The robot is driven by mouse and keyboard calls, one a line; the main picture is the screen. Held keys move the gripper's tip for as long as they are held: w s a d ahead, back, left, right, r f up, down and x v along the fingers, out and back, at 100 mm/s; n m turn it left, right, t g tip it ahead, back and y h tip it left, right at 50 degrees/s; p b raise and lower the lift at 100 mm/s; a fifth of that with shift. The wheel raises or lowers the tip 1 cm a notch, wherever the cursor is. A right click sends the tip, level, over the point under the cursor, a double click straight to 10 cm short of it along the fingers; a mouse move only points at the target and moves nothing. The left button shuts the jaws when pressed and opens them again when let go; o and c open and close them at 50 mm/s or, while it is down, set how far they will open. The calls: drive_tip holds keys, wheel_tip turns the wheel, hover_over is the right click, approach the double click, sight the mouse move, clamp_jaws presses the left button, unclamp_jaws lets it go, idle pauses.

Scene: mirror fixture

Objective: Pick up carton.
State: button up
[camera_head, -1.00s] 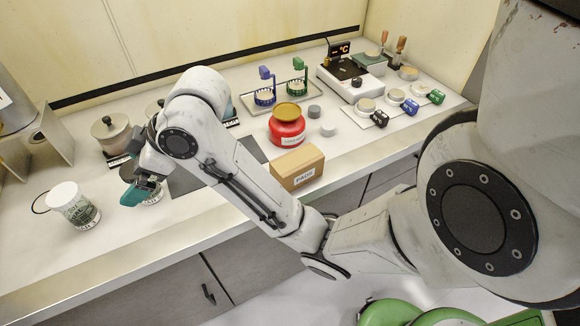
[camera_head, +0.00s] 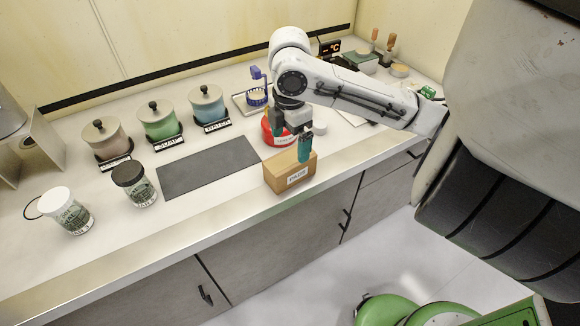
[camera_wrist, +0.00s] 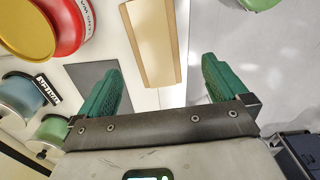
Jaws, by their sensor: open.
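The carton is a brown box labelled PADS (camera_head: 278,184), sitting on the white counter near its front edge, right of the dark mat. My gripper (camera_head: 291,139) is open, with green fingers pointing down at the carton's top. One finger overlaps the carton's upper right edge in the head view; I cannot tell whether it touches. In the wrist view the carton (camera_wrist: 152,38) lies beyond and between the two spread fingers of my gripper (camera_wrist: 163,68), nothing held between them.
A red container (camera_head: 272,138) with a yellow lid (camera_wrist: 22,28) stands just behind the carton, close to my gripper. The dark mat (camera_head: 205,168) is left of it. Jars with dark (camera_head: 130,176) and white (camera_head: 57,194) lids and several canisters stand farther left.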

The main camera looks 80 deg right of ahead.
sight(290, 160)
wheel_tip(290, 160, down, 5)
drive_tip(key=shift+r, duration=0.15)
drive_tip(key=shift+d+f+p, duration=0.2)
drive_tip(key=shift+f+p, duration=0.1)
drive_tip(key=shift+f, duration=1.1)
drive_tip(key=shift+d+f+p, duration=0.15)
drive_tip(key=shift+f+p, duration=0.15)
drive_tip(key=shift+f, duration=1.1)
drive_tip(key=shift+c, duration=0.4)
drive_tip(key=c, duration=1)
drive_tip(key=shift+c, duration=0.7)
